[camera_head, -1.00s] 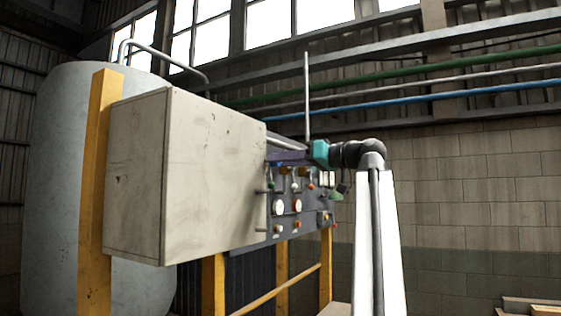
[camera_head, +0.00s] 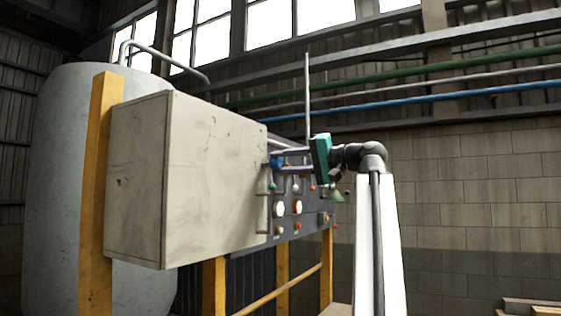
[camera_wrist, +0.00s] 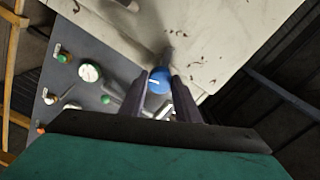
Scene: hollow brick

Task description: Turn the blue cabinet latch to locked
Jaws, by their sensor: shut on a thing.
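The blue latch (camera_wrist: 159,81) is a round knob with a white mark on its face. In the wrist view it sits between the two fingertips of my gripper (camera_wrist: 160,92), at the edge of the beige cabinet (camera_wrist: 225,30). The gripper is shut on it. In the head view the blue latch (camera_head: 277,162) shows at the right edge of the cabinet (camera_head: 190,180), with my gripper (camera_head: 284,163) reaching it from the right. The fingers hide part of the latch. I cannot tell which setting the white mark points to.
A dark panel (camera_head: 287,230) with gauges and several coloured knobs stands beside and beyond the cabinet. Yellow posts (camera_head: 213,280) and a sloping yellow rail stand below. A large pale tank (camera_head: 60,180) is at the left. Open room lies to the right of my arm.

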